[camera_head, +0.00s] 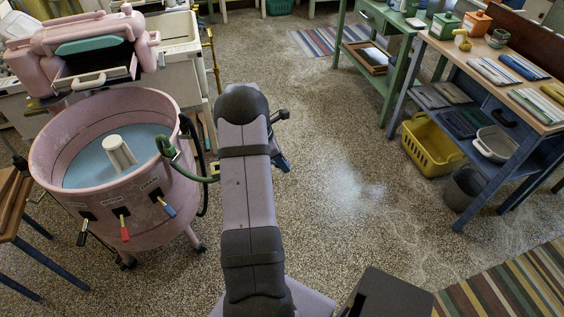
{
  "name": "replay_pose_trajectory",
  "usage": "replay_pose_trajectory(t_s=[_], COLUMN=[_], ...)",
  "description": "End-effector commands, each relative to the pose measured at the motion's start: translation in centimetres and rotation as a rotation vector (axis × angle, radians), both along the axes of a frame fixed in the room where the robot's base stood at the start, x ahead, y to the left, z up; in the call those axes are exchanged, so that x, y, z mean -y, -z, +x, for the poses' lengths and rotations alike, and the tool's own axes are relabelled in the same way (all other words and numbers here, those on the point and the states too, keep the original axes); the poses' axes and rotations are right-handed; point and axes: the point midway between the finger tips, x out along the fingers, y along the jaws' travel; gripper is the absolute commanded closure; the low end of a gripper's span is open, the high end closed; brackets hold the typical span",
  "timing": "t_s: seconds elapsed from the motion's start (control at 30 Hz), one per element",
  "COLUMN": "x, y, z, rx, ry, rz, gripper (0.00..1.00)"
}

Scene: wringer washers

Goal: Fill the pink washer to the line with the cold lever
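The pink washer (105,224) stands at the left, its round tub open at the top. Light blue water (85,173) lies in the tub around a white agitator (120,152). A fill line on the inner wall is too small to make out. On the front hang a black lever (83,232), a red lever (124,228) and a blue lever (165,207), with small labels above them. My arm rises right of the washer. The end of my gripper (281,162) shows only partly behind the arm, apart from the levers; its fingers are hidden.
A green hose (172,152) hooks over the tub's right rim, close to my arm. A pink wringer (85,50) sits above the tub. A wooden stool (14,205) stands at the left. A shelf bench (520,95) with a yellow basket (428,145) is at the right. The middle floor is clear.

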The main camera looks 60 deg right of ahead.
Motion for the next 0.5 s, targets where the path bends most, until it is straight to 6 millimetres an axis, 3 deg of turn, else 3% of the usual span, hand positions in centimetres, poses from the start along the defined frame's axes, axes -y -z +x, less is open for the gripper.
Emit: replay_pose_trajectory(t_s=[0.5], x=[0.3], y=[-1.2], z=[-0.3], rx=[-0.161], ry=[-0.003], rz=[-0.154], gripper=[1.00])
